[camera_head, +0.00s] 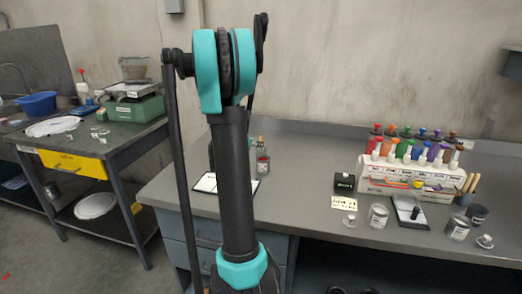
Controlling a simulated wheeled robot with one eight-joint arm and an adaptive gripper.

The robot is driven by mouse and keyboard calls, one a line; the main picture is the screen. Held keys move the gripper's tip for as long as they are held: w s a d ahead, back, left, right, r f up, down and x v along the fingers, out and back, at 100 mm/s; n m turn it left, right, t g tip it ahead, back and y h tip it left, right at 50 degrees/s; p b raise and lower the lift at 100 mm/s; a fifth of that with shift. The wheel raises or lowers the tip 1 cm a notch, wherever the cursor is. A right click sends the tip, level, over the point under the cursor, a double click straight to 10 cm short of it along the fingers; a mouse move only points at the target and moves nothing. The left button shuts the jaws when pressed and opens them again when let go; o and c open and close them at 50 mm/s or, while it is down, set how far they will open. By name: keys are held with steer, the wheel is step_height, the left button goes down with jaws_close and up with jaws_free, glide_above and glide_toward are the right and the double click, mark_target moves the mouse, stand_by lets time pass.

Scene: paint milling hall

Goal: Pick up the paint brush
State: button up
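I cannot make out the paint brush for certain. Several tan wooden handles (471,183) stand upright in a dark cup (464,198) at the right of the grey bench; their lower ends are hidden, so I cannot tell whether they are brushes or sticks. A small dark item (415,212) lies on a white-and-black panel (408,216) nearer the front edge, too small to identify. My arm rises through the middle of the view and covers part of the bench. My gripper is not in the picture.
The grey bench (310,190) has bare room left of a small black box (344,184). Clear jars (378,216) stand near its front right. A rack (412,178) of coloured bottles stands behind. A second table (100,149) with a green scale (135,108) is at left.

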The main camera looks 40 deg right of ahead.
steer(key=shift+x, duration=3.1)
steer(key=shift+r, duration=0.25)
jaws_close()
